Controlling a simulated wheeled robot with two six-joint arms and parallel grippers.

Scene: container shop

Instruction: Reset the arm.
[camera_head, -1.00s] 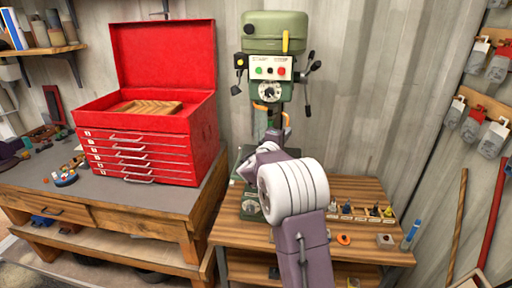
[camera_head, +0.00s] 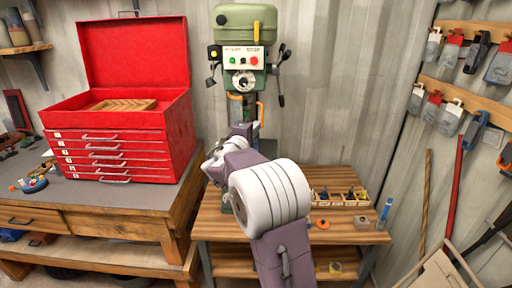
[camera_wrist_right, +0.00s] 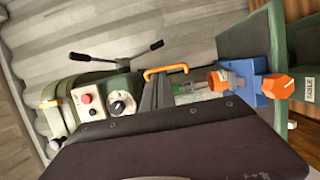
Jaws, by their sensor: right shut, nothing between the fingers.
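My right arm reaches up from the bottom middle of the head view, with a white joint and purple links. Its gripper (camera_head: 216,165) is at the arm's far end, in front of the lower part of the green drill press (camera_head: 246,55). The gripper is small and partly covered by my own wrist, and it is shut with nothing held. In the right wrist view the press head (camera_wrist_right: 95,100), a blue part (camera_wrist_right: 258,82) and an orange knob (camera_wrist_right: 278,87) lie beyond my dark wrist body. My left gripper is not in view.
A red tool chest (camera_head: 125,130) with an open lid stands on the left workbench (camera_head: 105,205). A wooden table (camera_head: 215,222) under the press holds a small rack of bits (camera_head: 335,203) and a blue marker (camera_head: 385,210). Tools hang on the right wall.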

